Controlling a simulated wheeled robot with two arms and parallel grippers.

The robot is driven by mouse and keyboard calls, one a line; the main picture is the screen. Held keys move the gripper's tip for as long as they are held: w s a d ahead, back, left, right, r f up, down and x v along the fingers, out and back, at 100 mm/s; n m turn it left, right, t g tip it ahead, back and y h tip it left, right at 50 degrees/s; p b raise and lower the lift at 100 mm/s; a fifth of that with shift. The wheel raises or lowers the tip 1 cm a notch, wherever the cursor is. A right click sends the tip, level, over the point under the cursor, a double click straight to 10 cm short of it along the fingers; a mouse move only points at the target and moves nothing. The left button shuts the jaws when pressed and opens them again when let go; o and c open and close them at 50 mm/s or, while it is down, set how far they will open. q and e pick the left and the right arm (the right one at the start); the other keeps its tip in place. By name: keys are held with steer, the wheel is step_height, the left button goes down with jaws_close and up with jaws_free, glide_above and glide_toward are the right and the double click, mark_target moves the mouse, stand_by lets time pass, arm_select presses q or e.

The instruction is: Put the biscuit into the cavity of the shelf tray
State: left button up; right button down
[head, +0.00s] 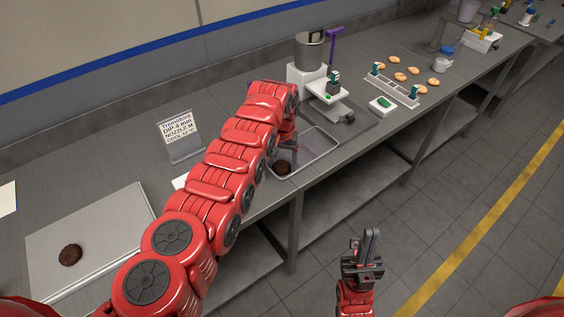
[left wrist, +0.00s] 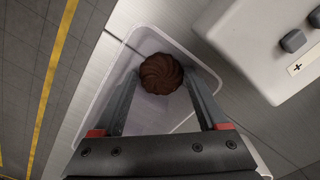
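A dark brown, ridged round biscuit (left wrist: 160,73) lies in a pale, shallow rectangular tray (left wrist: 205,78). In the head view that biscuit (head: 283,167) is at the near left end of the tray (head: 322,151), partly hidden by my left arm. My left gripper (head: 287,148) is over the tray, pointing down. A second dark biscuit (head: 70,254) lies on a flat grey board at the left. My right gripper (head: 366,245) is empty, away from the counter; its opening is unclear.
A sign on a stand (head: 181,137) is left of my left arm. A white scale-like device (head: 327,88) and a metal pot (head: 309,50) stand behind the tray. Pale biscuits (head: 400,76) lie farther right. Open floor lies in front of the counter.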

mark_target(282, 166)
arm_select(q)
steer(key=shift+r, duration=0.15)
steer(key=shift+r+p, duration=0.9)
steer(key=shift+r, duration=0.25)
steer(key=shift+r+p, duration=0.4)
steer(key=shift+r, duration=0.55)
steer(key=o, duration=0.3)
steer(key=shift+o, duration=0.2)
